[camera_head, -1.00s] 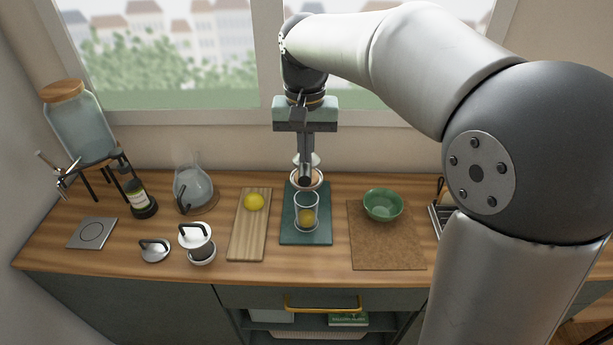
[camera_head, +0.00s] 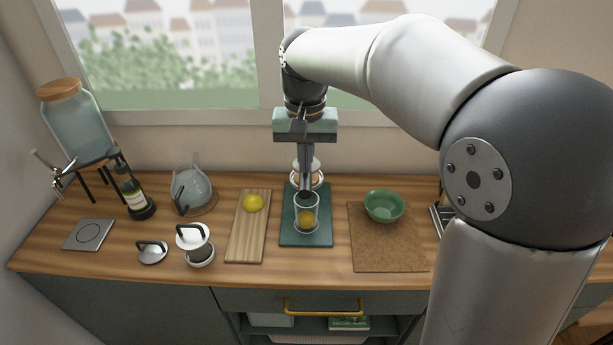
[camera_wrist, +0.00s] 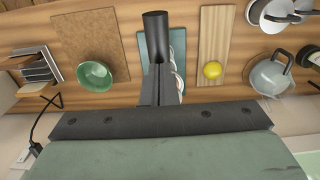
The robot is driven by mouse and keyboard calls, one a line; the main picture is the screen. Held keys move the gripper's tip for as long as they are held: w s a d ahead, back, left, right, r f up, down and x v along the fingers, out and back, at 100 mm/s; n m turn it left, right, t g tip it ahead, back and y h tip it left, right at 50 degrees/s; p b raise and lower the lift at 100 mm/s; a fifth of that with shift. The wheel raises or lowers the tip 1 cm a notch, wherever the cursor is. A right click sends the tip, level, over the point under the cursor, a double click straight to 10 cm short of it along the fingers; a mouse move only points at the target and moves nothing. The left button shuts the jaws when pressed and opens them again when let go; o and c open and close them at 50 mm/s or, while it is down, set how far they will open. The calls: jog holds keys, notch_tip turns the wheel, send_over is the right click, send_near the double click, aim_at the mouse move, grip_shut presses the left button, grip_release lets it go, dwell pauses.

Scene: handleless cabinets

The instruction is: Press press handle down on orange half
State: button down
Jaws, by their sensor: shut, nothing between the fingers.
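The press stands on a teal base (camera_head: 318,238) at the middle of the counter, and the base also shows in the wrist view (camera_wrist: 176,42). The press handle's dark round end (camera_head: 306,194) points toward the head camera; it is a black cylinder in the wrist view (camera_wrist: 155,25). My gripper (camera_head: 304,178) is shut and empty, fingers pointing down from above at the handle. The fingers (camera_wrist: 157,78) appear to meet the handle, but contact is unclear. The orange half is hidden behind the fingers and handle. A glass (camera_head: 306,222) with orange-yellow contents stands in front on the base.
A wooden board with a yellow fruit (camera_head: 253,203) is left of the press. A green bowl (camera_head: 384,206) on a brown mat is to the right. The window is close behind.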

jog(key=shift+f+b, duration=0.55)
jog(key=shift+f, duration=0.45)
notch_tip(320, 180, up, 7)
jog(key=p, duration=0.6)
jog(key=shift+r, duration=0.1)
jog(key=s+d+f, duration=0.5)
jog(key=s+d, duration=0.1)
jog(key=s, duration=0.4)
jog(key=s+d+f, duration=0.6)
jog(key=s+d, duration=0.1)
jog(key=s, duration=0.4)
jog(key=shift+s+d+n+t, duration=0.15)
jog(key=shift+d+n+t, duration=0.15)
jog(key=shift+t, duration=0.1)
